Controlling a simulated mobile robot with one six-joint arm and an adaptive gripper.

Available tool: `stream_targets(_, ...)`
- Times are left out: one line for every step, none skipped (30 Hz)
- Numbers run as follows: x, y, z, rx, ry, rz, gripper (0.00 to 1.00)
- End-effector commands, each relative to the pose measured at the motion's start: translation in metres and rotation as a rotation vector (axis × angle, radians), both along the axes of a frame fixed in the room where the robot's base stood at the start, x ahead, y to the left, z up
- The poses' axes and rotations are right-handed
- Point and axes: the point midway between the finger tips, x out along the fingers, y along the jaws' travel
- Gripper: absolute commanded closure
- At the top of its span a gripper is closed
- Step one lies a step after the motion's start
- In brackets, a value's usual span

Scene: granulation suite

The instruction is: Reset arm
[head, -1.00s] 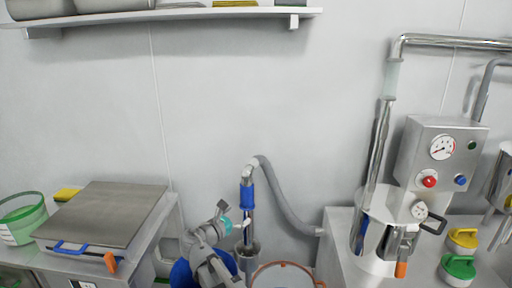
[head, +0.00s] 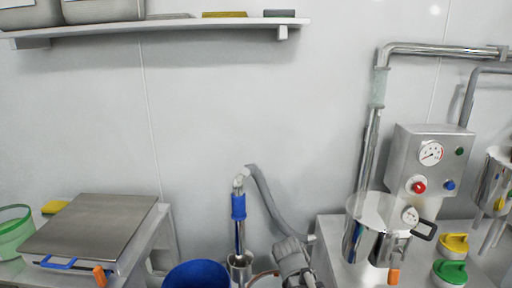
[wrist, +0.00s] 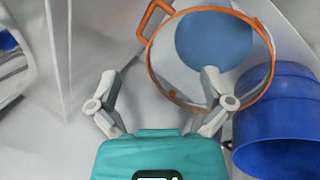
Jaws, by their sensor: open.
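In the head view only a grey part of my arm shows at the bottom edge, right of the suction wand; the fingers are not visible there. Beyond the fingers in the wrist view lies a round container with an orange rim (wrist: 152,72) and a blue disc-like area inside. A blue drum (wrist: 275,125) stands to its right, also seen in the head view (head: 197,274).
A wand with a blue grip (head: 238,206) and grey hose stands by the wall. A bench with a steel plate (head: 90,225) is at left. At right, a steel pot (head: 362,235) sits by a gauge panel (head: 428,165). A shelf (head: 150,27) runs above; the wall between is clear.

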Motion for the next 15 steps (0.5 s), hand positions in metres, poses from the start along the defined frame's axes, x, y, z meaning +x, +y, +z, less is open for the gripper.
stream_targets(-0.01, -0.007, -0.003, 0.052, 0.001, -0.073, 0.0)
stream_targets(-0.014, -0.008, -0.005, 0.084, 0.002, -0.113, 0.0)
stream_targets(-0.018, -0.011, -0.007, 0.121, 0.005, -0.166, 0.0)
stream_targets(-0.022, -0.012, -0.008, 0.148, 0.008, -0.202, 0.0)
stream_targets(-0.025, -0.012, -0.009, 0.171, 0.009, -0.233, 0.0)
stream_targets(-0.028, -0.014, -0.01, 0.201, 0.012, -0.275, 0.0)
stream_targets(-0.031, -0.015, -0.011, 0.221, 0.014, -0.304, 0.0)
stream_targets(-0.034, -0.015, -0.012, 0.241, 0.016, -0.331, 0.0)
stream_targets(-0.037, -0.016, -0.012, 0.265, 0.02, -0.365, 0.0)
stream_targets(-0.039, -0.017, -0.013, 0.282, 0.022, -0.392, 0.0)
stream_targets(-0.041, -0.017, -0.013, 0.298, 0.026, -0.414, 0.0)
stream_targets(-0.044, -0.018, -0.013, 0.32, 0.028, -0.448, 0.0)
stream_targets(-0.046, -0.019, -0.014, 0.335, 0.031, -0.47, 0.0)
stream_targets(-0.048, -0.019, -0.014, 0.351, 0.034, -0.493, 0.0)
stream_targets(-0.05, -0.019, -0.014, 0.371, 0.038, -0.522, 0.0)
